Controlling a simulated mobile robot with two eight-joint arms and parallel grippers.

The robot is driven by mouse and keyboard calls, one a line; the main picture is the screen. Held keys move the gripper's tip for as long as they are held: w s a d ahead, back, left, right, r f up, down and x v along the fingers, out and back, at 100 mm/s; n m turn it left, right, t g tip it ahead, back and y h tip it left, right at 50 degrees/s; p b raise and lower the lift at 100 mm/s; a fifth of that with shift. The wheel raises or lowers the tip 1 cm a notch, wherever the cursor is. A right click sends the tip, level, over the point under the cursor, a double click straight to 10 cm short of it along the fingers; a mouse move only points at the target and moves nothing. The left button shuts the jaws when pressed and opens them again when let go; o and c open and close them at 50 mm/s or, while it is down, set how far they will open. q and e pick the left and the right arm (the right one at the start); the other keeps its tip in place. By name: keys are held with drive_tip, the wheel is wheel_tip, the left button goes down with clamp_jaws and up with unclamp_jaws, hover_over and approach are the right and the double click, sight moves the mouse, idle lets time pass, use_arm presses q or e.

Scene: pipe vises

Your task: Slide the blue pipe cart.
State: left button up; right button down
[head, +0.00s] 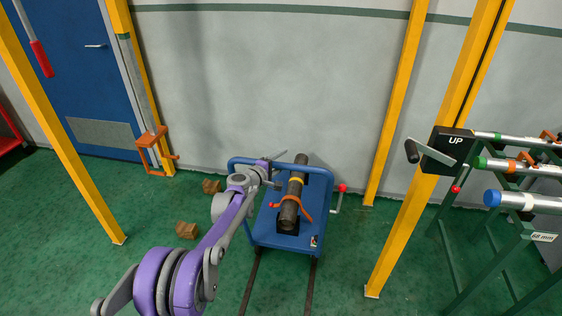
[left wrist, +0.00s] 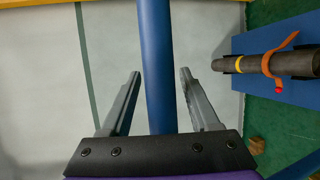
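The blue pipe cart (head: 264,228) stands on the floor near the back wall, with a blue tube handle (head: 318,172) along its far side. A dark pipe (head: 294,192) with a yellow band lies on it under an orange strap (head: 305,210). My left gripper (head: 277,173) is at the handle. In the left wrist view the gripper (left wrist: 160,73) is open, with the blue handle tube (left wrist: 156,30) running between its two fingers. Gaps show on both sides of the tube. The pipe (left wrist: 275,63) is at the right there. My right gripper is in neither view.
Dark floor rails (head: 250,283) run from the cart towards me. Small wooden blocks (head: 187,230) lie left of the cart. Yellow posts (head: 392,110) stand on both sides. A green rack (head: 480,262) with pipes and a black crank box (head: 449,151) marked UP is at right.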

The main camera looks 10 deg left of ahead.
use_arm(q)
drive_tip(key=shift+s, duration=0.15)
drive_tip(key=v, duration=1)
drive_tip(key=shift+s+r, duration=0.2)
drive_tip(key=shift+s, duration=0.05)
drive_tip(key=shift+a, duration=0.1)
drive_tip(key=s+d+r+m+g+y+p, duration=0.1)
drive_tip(key=s+d+r+m+g+p, duration=0.2)
drive_tip(key=s, duration=0.7)
drive_tip(key=s+d+r+m+g+p, duration=0.1)
drive_tip(key=s+d+r+m+g, duration=0.25)
drive_tip(key=s, duration=0.75)
drive_tip(key=s+a+f+m+g+y+p, duration=0.1)
drive_tip(key=s+a+m+y, duration=0.1)
drive_tip(key=s, duration=0.5)
drive_tip(key=s+a+f+m+y+p, duration=0.1)
drive_tip(key=s+a+f+m+y, duration=0.1)
drive_tip(key=s, duration=0.6)
drive_tip(key=s+a+f+m+g+y+p, duration=0.1)
drive_tip(key=s+a+f+m+p, duration=0.1)
drive_tip(key=s, duration=0.5)
drive_tip(key=shift+s+m+g+y, duration=0.2)
drive_tip(key=shift+m+g+y, duration=0.2)
drive_tip(key=shift+m, duration=0.35)
